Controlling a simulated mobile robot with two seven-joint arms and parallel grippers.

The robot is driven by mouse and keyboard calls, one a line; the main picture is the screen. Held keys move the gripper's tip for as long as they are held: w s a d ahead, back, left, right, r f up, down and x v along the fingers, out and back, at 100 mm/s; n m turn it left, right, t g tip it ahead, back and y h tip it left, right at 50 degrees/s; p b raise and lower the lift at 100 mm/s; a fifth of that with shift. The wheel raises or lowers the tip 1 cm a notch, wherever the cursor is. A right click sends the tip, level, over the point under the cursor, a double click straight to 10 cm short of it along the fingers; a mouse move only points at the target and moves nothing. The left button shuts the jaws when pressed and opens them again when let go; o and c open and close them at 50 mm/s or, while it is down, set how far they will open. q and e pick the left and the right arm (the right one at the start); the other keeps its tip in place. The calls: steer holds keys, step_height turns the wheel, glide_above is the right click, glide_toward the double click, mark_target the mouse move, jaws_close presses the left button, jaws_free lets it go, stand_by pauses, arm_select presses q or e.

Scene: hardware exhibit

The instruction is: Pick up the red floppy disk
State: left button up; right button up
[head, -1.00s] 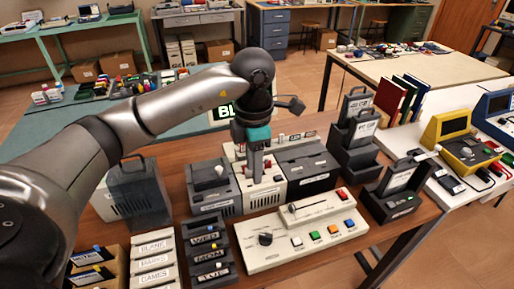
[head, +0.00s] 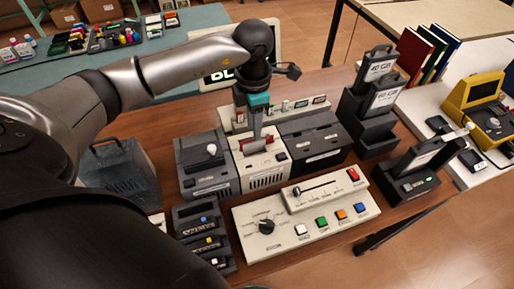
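A small red piece, which looks like the red floppy disk (head: 262,144), shows at the top of the white drive unit (head: 265,177) in the middle of the table. It seems to sit in the drive's top slot, and only a little of it shows. My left gripper (head: 257,138) points down right at the red piece, its grey fingers overlapping it in the head view. Whether the fingers are closed on the disk or only around it I cannot tell. My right gripper is not in view.
Dark drive units (head: 207,167) (head: 314,147) stand close on both sides of the white one. A control panel (head: 305,215) with coloured buttons lies in front. A black box with a handle (head: 120,172) is at left, and dark upright holders (head: 372,100) are at right.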

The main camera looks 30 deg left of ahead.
mark_target(257, 150)
arm_select(q)
steer(key=shift+w+f, duration=0.1)
steer(key=shift+f, duration=3.35)
jaws_close()
